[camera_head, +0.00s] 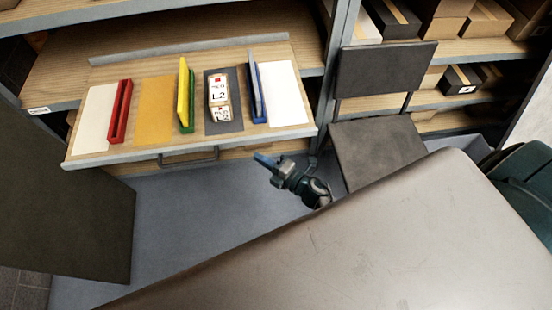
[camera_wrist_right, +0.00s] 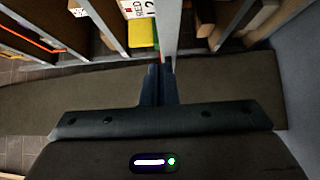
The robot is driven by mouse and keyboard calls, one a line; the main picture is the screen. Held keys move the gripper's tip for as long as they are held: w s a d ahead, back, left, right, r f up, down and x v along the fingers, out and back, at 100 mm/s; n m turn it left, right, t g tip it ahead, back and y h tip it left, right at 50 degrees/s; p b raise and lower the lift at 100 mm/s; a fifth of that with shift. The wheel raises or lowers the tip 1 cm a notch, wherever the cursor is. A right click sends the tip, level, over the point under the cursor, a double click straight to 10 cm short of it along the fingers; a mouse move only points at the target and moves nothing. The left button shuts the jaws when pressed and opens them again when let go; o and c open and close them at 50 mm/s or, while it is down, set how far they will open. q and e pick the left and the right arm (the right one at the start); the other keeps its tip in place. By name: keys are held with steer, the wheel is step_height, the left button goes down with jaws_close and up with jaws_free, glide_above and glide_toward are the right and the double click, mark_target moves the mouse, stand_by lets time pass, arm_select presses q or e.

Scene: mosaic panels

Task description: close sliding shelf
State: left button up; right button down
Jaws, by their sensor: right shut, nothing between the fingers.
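The sliding shelf (camera_head: 188,147) is a wooden board with a pale grey front edge, and it sticks out from the shelving. A grey bar handle (camera_head: 215,157) hangs below its front edge. My right gripper (camera_head: 262,158) is shut and empty, just in front of the shelf's front edge and to the right of the handle. I cannot tell whether it touches the edge. In the right wrist view my shut fingers (camera_wrist_right: 158,84) point at a pale grey edge (camera_wrist_right: 170,30). My left gripper is not in view.
The shelf carries a red tray (camera_head: 119,110), a yellow and green tray (camera_head: 185,95), a blue tray (camera_head: 256,92) and a white L2 box (camera_head: 219,91). A brown tabletop (camera_head: 350,240) fills the foreground. A dark panel (camera_head: 60,190) stands at left. Grey floor (camera_head: 200,210) lies between.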

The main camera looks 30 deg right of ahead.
mark_target(248, 140)
steer(key=w, duration=0.4)
steer(key=shift+w+d+p, duration=0.3)
steer(key=shift+w+p, duration=0.1)
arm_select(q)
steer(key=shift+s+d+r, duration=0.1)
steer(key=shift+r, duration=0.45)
arm_select(e)
steer(key=shift+w, duration=0.15)
